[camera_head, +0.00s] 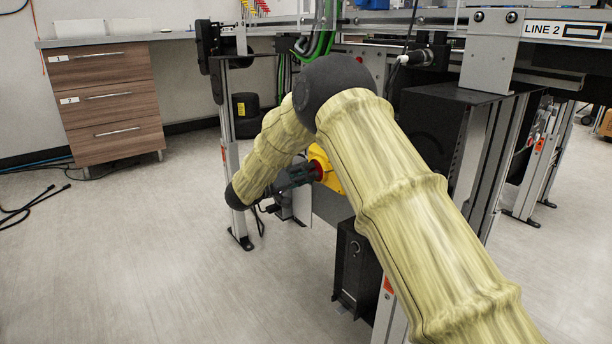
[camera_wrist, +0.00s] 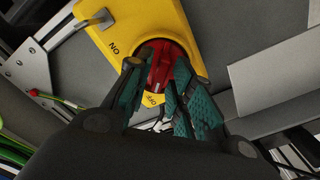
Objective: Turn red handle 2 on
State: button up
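The red handle (camera_wrist: 162,72) is a round red knob on a yellow switch box (camera_wrist: 160,17). The box has "ON" printed to the upper left of the knob and "OFF" below it. The handle (camera_head: 317,170) and the yellow box (camera_head: 330,178) also show in the head view, partly hidden by my arm. My gripper (camera_wrist: 161,62) is at the handle, with one finger on either side of it and the handle between them. I cannot tell whether the fingers press on it. Part of the knob is hidden behind the fingers.
The box is mounted low under the conveyor frame, near a metal leg (camera_head: 231,190). A black cabinet (camera_head: 357,265) stands beside it. A "LINE 2" sign (camera_head: 563,30) is at the upper right. Wooden drawers (camera_head: 108,100) stand at the left. The floor at the left is mostly clear, with some cables.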

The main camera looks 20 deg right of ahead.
grip_shut()
jog(key=shift+r+m+p, duration=0.15)
jog(key=shift+m+p, duration=0.15)
jog(key=shift+p, duration=0.55)
jog(key=m+p, duration=0.1)
jog(key=p, duration=0.2)
jog(key=shift+r+m, duration=0.1)
jog(key=shift+m, duration=0.2)
jog(key=m+p, duration=0.3)
jog(key=p, duration=0.1)
jog(key=shift+f+m+p, duration=0.2)
jog(key=shift+m+p, duration=2)
jog(key=shift+m, duration=0.95)
jog(key=shift+f+m+p, duration=0.2)
jog(key=shift+m+p, duration=1.95)
jog(key=shift+m, duration=1)
jog(key=shift+a, duration=0.1)
